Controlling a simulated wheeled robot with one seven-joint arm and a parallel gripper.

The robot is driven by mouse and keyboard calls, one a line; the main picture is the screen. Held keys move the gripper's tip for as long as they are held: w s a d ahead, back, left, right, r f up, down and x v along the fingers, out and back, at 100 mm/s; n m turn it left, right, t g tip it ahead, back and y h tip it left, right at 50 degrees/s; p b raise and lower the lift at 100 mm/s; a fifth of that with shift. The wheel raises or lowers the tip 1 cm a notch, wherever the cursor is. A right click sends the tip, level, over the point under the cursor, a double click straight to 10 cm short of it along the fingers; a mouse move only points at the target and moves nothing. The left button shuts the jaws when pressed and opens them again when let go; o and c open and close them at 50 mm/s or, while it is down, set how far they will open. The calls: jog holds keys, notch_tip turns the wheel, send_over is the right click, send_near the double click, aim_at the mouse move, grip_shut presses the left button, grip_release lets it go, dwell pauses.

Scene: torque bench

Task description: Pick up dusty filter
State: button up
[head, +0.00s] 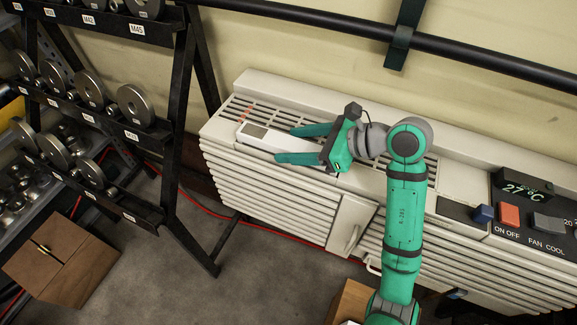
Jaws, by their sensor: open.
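A long white piece with a grey-brown panel at its left end, which looks like the dusty filter (260,138), lies on the slatted top of a cream air-conditioning unit (270,187). My gripper (285,144) is above the unit's top, pointing left. Its two green fingers are spread apart, one on the far side and one on the near side of the white piece. I cannot tell whether they touch it. The gripper body hides the right end of the piece.
A control panel (530,225) with red, blue and dark switches and a 27 °C display is at the right. A black rack (180,100) of metal discs stands left. A brown box (62,258) is on the floor. A black pipe (330,22) runs along the wall.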

grip_shut()
jog(key=shift+r, duration=0.15)
